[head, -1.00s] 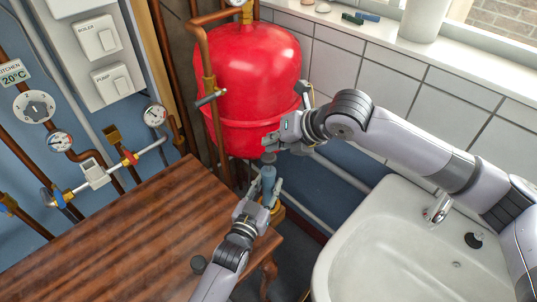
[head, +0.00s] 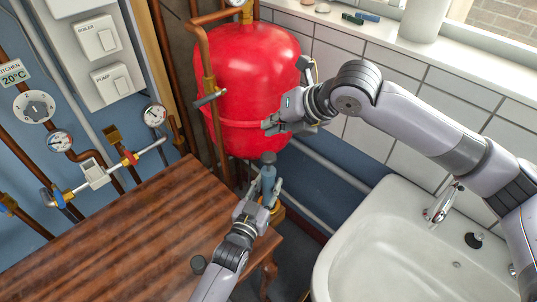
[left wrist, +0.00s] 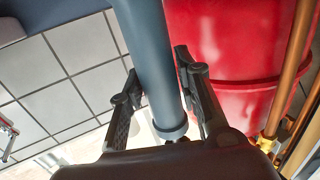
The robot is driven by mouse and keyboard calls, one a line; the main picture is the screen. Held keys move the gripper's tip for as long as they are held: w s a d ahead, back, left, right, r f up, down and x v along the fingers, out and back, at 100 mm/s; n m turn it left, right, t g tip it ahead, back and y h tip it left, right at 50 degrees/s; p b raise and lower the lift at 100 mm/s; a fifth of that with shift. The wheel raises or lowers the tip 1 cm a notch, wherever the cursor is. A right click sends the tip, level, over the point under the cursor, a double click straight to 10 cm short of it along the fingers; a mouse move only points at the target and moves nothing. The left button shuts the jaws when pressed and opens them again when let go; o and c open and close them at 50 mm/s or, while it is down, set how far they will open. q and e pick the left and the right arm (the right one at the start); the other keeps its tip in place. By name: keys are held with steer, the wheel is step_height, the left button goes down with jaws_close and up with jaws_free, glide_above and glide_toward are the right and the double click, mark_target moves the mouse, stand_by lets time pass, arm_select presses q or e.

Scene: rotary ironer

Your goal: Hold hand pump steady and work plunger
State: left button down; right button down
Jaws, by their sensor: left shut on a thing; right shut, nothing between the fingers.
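The hand pump is a slim blue-grey cylinder (head: 268,178) standing roughly upright at the right end of the wooden table. A dark plunger knob (head: 268,157) tops it. My left gripper (head: 267,194) is shut around the pump body from the near side. In the left wrist view the pump barrel (left wrist: 155,60) runs between the fingers of my left gripper (left wrist: 163,100). My right gripper (head: 270,128) is shut and empty, a short gap above the knob.
A red tank (head: 246,75) stands close behind my right gripper, with copper pipes (head: 210,85) at its left. A white sink (head: 345,262) is at the right. The wooden table (head: 120,235) is mostly bare. Gauges and pipes line the left wall.

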stand_by(0.3)
arm_select(q)
steer(key=c, duration=1.1)
jaws_free()
